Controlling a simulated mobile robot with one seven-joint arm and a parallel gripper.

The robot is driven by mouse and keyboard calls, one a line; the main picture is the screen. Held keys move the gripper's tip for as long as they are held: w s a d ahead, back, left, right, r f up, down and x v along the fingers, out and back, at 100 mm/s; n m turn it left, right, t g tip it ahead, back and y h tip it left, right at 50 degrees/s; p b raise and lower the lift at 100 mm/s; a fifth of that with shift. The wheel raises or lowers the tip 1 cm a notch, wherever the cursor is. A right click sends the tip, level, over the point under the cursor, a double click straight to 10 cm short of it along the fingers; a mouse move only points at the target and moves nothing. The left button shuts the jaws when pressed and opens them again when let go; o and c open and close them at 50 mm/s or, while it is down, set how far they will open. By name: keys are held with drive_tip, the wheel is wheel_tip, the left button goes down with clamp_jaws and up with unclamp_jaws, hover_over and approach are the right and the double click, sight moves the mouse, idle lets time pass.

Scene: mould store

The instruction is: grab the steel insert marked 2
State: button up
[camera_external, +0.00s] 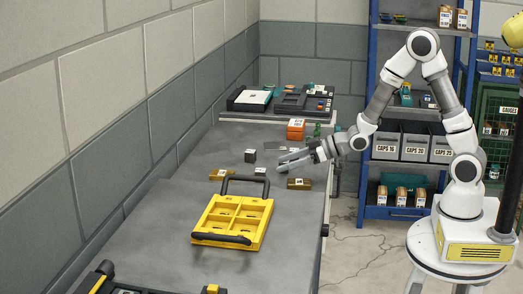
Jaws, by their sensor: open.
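Several small blocks lie on the grey bench (150,232), with markings too small to read, so I cannot tell which is the steel insert marked 2. A grey block (260,171) lies just behind the yellow tray's rear handle. A dark cube (250,155) sits a little farther back. Brass-coloured blocks lie at the left (220,174) and at the right (299,184). My gripper (282,160) reaches in from the right with its jaws open and empty. It is to the right of the grey block and the dark cube, apart from both, low over the bench.
A yellow tray (210,225) with black handles stands in front. An orange block (296,130) and a green item (317,131) are behind my gripper. Dark equipment (290,103) fills the far end. A blue shelf (368,160) stands at the right; a wall is at the left.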

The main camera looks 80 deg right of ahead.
sight(263, 170)
drive_tip(key=shift+b+x, duration=0.4)
drive_tip(key=shift+x, duration=3.05)
drive_tip(key=shift+d+r, duration=0.1)
clamp_jaws()
